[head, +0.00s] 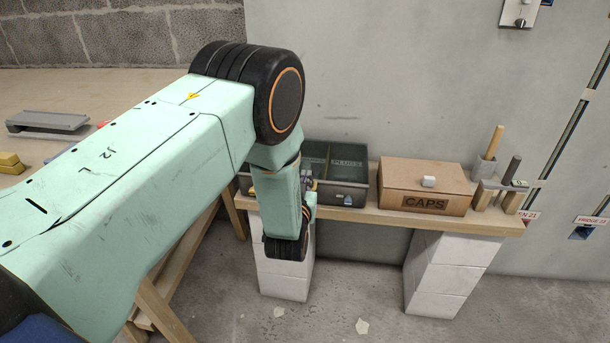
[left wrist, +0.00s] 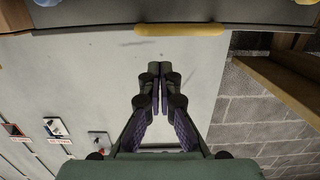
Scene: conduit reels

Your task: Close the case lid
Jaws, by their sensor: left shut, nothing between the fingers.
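A dark grey case (head: 345,191) stands on the wooden shelf against the wall, partly hidden behind my left arm. It has compartments and a lettered dark panel inside; I cannot clearly make out its lid. My left gripper (head: 308,186) is beside the case's front, mostly hidden by my own wrist in the head view. In the left wrist view, its fingers (left wrist: 163,82) are together with nothing between them. A dark panel with a yellow bar (left wrist: 180,29) on its edge crosses the top of that view, apart from the fingertips. My right gripper is not in view.
A cardboard box marked CAPS (head: 425,187), with a small white block on top, stands right of the case. Tools in holders (head: 490,165) stand at the shelf's right end. White block piers (head: 447,270) support the wooden shelf (head: 385,216).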

